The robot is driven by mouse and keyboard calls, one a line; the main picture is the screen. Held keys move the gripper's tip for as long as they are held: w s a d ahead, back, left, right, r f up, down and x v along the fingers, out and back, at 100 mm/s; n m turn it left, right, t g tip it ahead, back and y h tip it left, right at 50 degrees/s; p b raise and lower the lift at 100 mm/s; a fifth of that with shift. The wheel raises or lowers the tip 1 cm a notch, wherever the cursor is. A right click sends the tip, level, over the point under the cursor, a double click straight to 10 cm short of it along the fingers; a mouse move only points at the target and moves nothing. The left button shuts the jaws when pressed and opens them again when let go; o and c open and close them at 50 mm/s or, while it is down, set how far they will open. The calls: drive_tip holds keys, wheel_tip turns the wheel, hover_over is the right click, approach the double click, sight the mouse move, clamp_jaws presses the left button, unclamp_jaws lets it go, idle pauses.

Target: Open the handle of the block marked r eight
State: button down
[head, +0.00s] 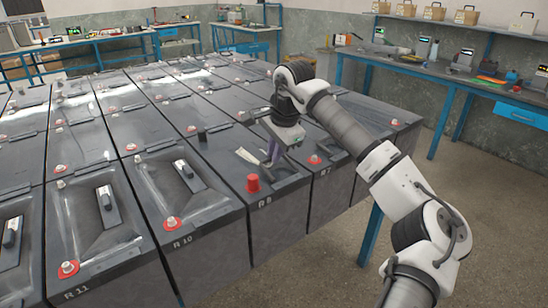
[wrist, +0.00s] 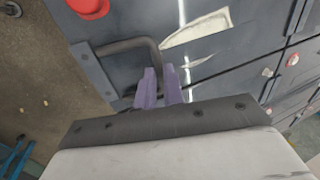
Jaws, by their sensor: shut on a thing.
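The block marked R 8 (head: 222,151) is a dark grey battery block in the front row, with its label on the front edge. It has a red cap (head: 253,184) at its front corner and a pale strip on top. My gripper (head: 271,164) is over the right part of this block. In the wrist view its purple fingers (wrist: 159,92) are closed around one end of a dark bent handle (wrist: 128,46). The handle stands clear of the block's top. In the head view the gripper hides most of the handle.
Block R 10 (head: 184,200) with a flat handle adjoins on the left, and R 7 (head: 327,152) on the right. More blocks fill the rows behind. A blue workbench (head: 460,80) stands at the right. The floor in front is clear.

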drive_tip(key=t+y+b, duration=0.1)
drive_tip(key=b, duration=0.2)
drive_tip(key=s+d+t+y+b, duration=0.1)
drive_tip(key=t+b, duration=0.1)
drive_tip(key=b, duration=0.2)
drive_tip(key=s+d+r+t+y+b, duration=0.1)
drive_tip(key=t+b, duration=0.1)
drive_tip(key=b, duration=0.2)
drive_tip(key=shift+s+y, duration=0.2)
drive_tip(key=shift+y, duration=0.1)
drive_tip(key=t+y+b, duration=0.1)
drive_tip(key=b, duration=0.2)
drive_tip(key=s+d+t+y+b, duration=0.1)
drive_tip(key=b, duration=0.3)
drive_tip(key=s+t+y+b, duration=0.1)
drive_tip(key=t+b, duration=0.1)
drive_tip(key=b, duration=0.1)
drive_tip(key=shift+s+d+r+b, duration=0.2)
drive_tip(key=shift+d+r+b, duration=0.05)
drive_tip(key=shift+d+b, duration=0.05)
drive_tip(key=t+b, duration=0.1)
drive_tip(key=b, duration=0.1)
drive_tip(key=s+t+y+b, duration=0.1)
drive_tip(key=shift+d+r+b, duration=0.15)
drive_tip(key=shift+d+b, duration=0.2)
drive_tip(key=shift+s+d+r+y+b, duration=0.1)
drive_tip(key=shift+y+b, duration=0.3)
drive_tip(key=shift+b, duration=0.1)
drive_tip(key=shift+r, duration=0.1)
